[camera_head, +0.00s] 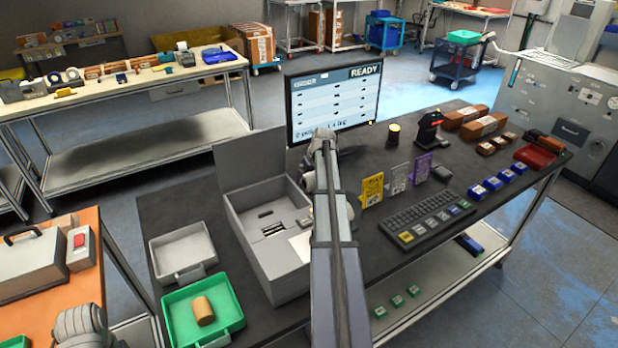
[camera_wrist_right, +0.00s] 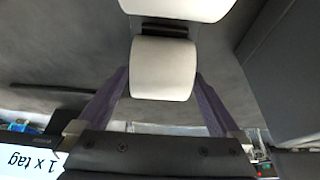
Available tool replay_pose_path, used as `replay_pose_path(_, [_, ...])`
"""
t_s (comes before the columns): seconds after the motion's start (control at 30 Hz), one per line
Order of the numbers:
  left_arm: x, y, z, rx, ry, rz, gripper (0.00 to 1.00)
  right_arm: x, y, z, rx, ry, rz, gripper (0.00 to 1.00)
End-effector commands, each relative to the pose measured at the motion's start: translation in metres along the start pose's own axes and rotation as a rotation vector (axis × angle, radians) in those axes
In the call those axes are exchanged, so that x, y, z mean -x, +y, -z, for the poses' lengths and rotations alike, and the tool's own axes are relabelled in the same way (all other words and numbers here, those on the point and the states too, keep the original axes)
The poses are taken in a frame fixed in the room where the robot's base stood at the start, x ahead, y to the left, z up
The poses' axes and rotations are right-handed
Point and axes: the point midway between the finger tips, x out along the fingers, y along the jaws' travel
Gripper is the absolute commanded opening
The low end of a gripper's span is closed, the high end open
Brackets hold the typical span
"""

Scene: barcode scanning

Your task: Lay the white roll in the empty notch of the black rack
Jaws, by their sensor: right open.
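A white roll (camera_wrist_right: 162,70) lies between the two fingers of my right gripper (camera_wrist_right: 161,78) in the right wrist view. The fingers are open, one on each side of it; contact is unclear. A black piece (camera_wrist_right: 165,30), perhaps part of the rack, sits just beyond this roll. A second white rounded thing (camera_wrist_right: 180,8) is cut off by the top edge. No empty notch can be made out. In the head view my right arm reaches up the middle and hides its gripper and the roll. Only a rounded part of my left arm shows at bottom left.
A grey open box (camera_head: 262,265) stands left of my right arm, with a monitor (camera_head: 335,100) behind. A white tray (camera_head: 182,252) and a green tray (camera_head: 203,310) holding a brown roll (camera_head: 203,310) lie farther left. Upright cards and a keyboard (camera_head: 427,217) stand right.

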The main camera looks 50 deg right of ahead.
Motion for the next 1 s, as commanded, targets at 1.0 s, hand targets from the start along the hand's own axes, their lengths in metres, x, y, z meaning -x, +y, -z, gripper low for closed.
replay_pose_path(1.0, [0.066, -0.006, -0.004, -0.001, 0.0, 0.0, 0.27, 0.072, 0.0, 0.0, 0.0, 0.0, 0.0, 1.0])
